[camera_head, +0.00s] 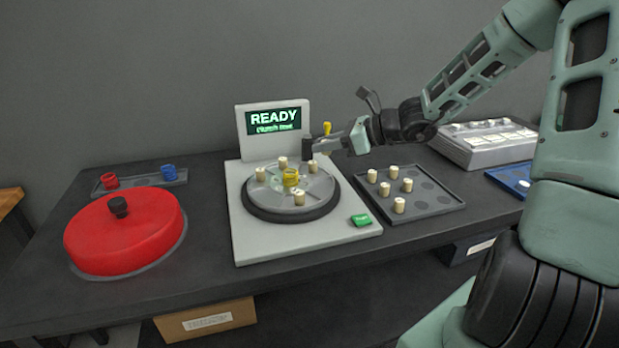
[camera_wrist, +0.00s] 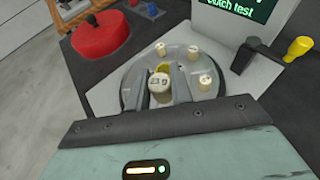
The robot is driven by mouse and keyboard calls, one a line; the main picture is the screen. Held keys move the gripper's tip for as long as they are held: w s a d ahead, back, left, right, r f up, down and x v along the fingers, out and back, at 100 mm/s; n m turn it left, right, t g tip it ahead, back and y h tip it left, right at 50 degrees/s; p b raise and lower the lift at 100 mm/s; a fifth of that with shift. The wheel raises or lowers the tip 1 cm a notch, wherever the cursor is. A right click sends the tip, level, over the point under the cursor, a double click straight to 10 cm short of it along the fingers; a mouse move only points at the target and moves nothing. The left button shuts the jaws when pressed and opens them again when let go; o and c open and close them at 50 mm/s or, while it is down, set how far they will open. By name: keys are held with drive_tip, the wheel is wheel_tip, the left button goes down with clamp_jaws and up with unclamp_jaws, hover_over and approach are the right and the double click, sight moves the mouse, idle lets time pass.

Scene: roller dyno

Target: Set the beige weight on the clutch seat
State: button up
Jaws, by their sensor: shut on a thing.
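My gripper (camera_head: 322,148) reaches in from the right, over the right rear of the round grey disc (camera_head: 318,193) on the pale test machine (camera_head: 250,237). In the wrist view two dark fingers flank a beige weight (camera_wrist: 159,83) marked with a number and "g", and they are shut on it. Whether its underside touches the disc cannot be told. Other beige weights stand around the disc, such as one at the left (camera_head: 262,174) and one at the back (camera_head: 283,162). A yellow piece (camera_head: 291,177) shows near the disc's middle. I cannot single out the clutch seat.
A screen (camera_head: 273,121) reads READY. A dark tray (camera_head: 433,198) with several beige weights lies to the right. A green button (camera_head: 361,220) is at the machine's front right. A red dome (camera_head: 125,232) stands left. A black lever (camera_wrist: 245,52) and yellow knob (camera_wrist: 300,46) rise near the screen.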

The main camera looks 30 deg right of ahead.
drive_tip(key=f, duration=0.5)
drive_tip(key=shift+w+b, duration=0.35)
drive_tip(key=shift+b, duration=0.05)
drive_tip(key=shift+f, duration=2.45)
